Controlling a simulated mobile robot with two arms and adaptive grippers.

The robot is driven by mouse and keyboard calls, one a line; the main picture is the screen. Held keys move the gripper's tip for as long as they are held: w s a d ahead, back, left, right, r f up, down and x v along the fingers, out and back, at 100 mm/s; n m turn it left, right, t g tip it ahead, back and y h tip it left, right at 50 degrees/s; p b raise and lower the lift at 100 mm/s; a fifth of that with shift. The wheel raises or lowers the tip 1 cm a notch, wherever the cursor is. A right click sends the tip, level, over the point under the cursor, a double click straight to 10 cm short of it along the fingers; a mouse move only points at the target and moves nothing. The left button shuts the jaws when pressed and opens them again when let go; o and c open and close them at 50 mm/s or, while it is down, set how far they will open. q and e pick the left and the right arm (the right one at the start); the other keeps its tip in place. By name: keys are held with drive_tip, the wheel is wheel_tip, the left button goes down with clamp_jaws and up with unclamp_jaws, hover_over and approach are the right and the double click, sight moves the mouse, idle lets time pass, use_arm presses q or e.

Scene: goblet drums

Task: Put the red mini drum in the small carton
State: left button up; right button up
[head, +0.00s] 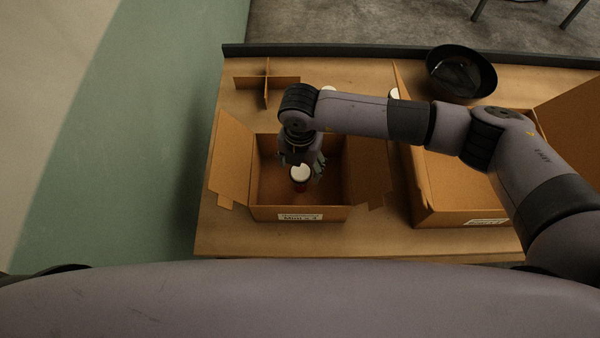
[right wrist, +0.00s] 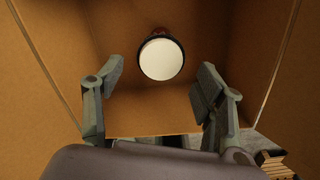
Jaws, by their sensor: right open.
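The red mini drum (head: 300,175) has a white head and a red body, and it shows inside the small carton (head: 312,214) in the head view. In the right wrist view the drum (right wrist: 161,58) stands upright inside the carton (right wrist: 150,105), its white head facing the camera. My right gripper (head: 305,165) is over the small carton, pointing down. In the right wrist view its fingers (right wrist: 160,85) are spread apart with nothing between them, and the drum is beyond them, apart from both. My left gripper is out of view.
A larger open carton (head: 430,215) stands to the right, partly under my right arm. A black bowl (head: 461,73) is at the back right. A cardboard divider (head: 266,82) stands at the back left. White round tops show partly behind my arm. The small carton's side flaps are spread outward.

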wheel_tip(320, 180, up, 6)
drive_tip(key=shift+b, duration=0.9)
drive_tip(key=shift+r, duration=0.55)
